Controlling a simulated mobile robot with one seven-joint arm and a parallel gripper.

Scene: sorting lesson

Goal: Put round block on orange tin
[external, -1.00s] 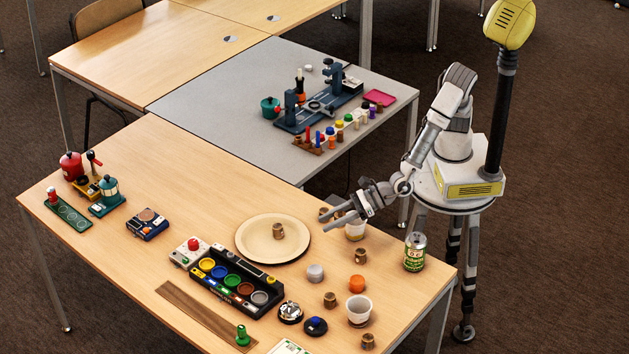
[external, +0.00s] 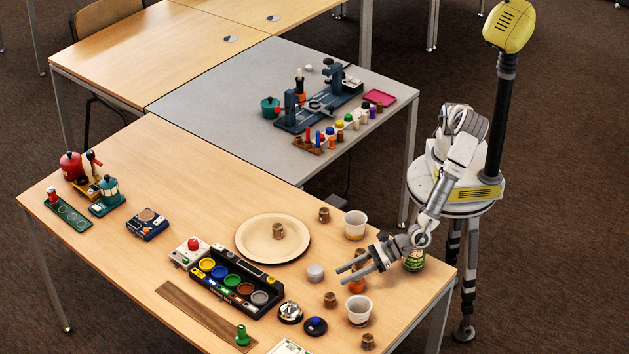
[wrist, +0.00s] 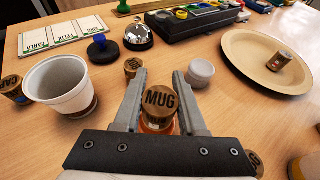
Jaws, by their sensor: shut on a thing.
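A round wooden block (wrist: 160,100) with MUG on its top sits between the fingers of my gripper in the wrist view (wrist: 159,76). My gripper is shut on it. The orange tin (wrist: 154,127) shows just under the block, mostly covered by it. In the external view my gripper (external: 341,276) is low over the table at the orange tin (external: 357,287), and the fingers partly hide the tin. I cannot tell whether the block touches the tin.
A white cup (external: 359,310) and a small wooden block (external: 330,299) stand close by. A grey-white tin (external: 315,272) is to the left. Another wooden block (external: 360,253) is behind the gripper. A plate (external: 258,246) bears a small block. A second cup (external: 355,224) stands farther back.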

